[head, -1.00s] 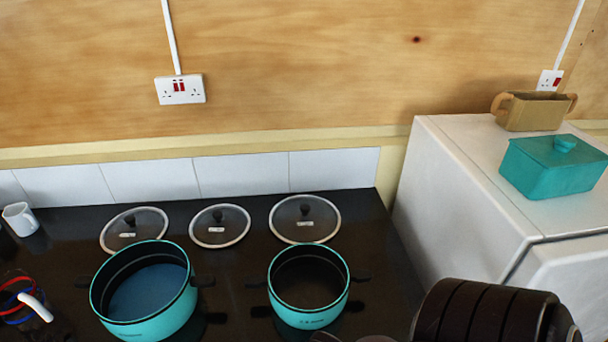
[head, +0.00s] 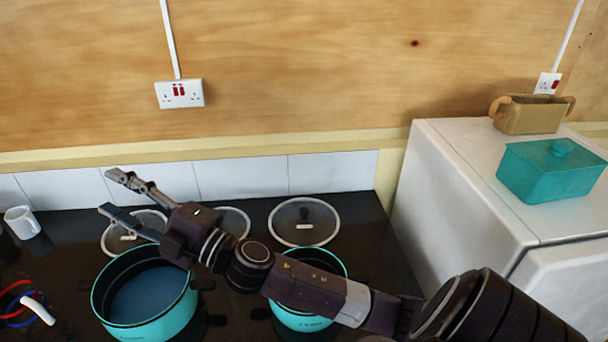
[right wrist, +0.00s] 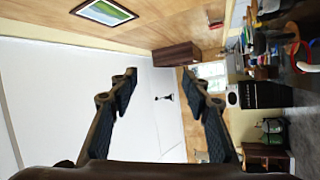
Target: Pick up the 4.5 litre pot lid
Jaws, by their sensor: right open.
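Three round glass lids with dark knobs lie in a row on the black counter behind the pots. The right lid (head: 284,222) shows whole. The left lid (head: 108,243) and the middle lid (head: 241,219) are partly hidden by my right gripper and arm. Their labels are too small to read, so I cannot tell which is the 4.5 litre one. My right gripper (head: 107,191) is open and empty, above the left lid and pointing left. The right wrist view also shows its spread, empty fingers (right wrist: 160,78). My left gripper is out of view.
Two teal pots, a larger left one (head: 160,328) and a smaller right one (head: 300,321), stand in front of the lids. A white mug (head: 22,222) is at far left. A white cabinet (head: 450,200) at right holds a teal box (head: 550,175) and a brown pot (head: 530,118).

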